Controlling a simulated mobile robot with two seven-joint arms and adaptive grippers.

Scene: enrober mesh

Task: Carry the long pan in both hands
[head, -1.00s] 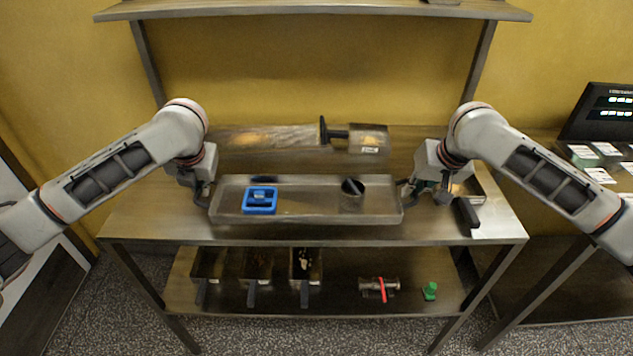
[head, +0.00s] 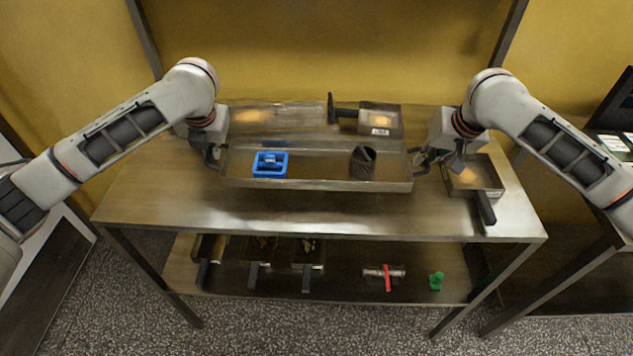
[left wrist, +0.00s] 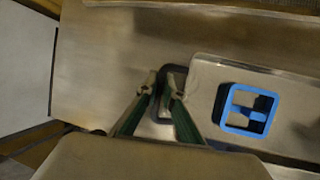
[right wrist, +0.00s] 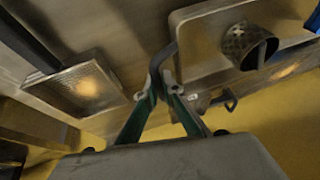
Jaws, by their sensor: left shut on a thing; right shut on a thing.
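The long pan (head: 320,184) is a shallow grey metal tray that looks level over the table; I cannot tell how much gap is under it. A blue square frame (head: 270,164) lies in its left part and a dark perforated cup (head: 363,162) stands in its right part. My left gripper (head: 214,160) is shut on the pan's left end handle, which also shows between the fingers in the left wrist view (left wrist: 166,92). My right gripper (head: 418,160) is shut on the right end handle, also visible in the right wrist view (right wrist: 162,84).
Behind the pan lie a long mesh tray (head: 275,116) and a dark-handled scoop (head: 380,119). A small pan with a dark handle (head: 474,174) sits at right. The table's front strip (head: 300,213) is clear. The lower shelf holds several scoops, a red-banded roller (head: 386,276) and a green object (head: 436,281).

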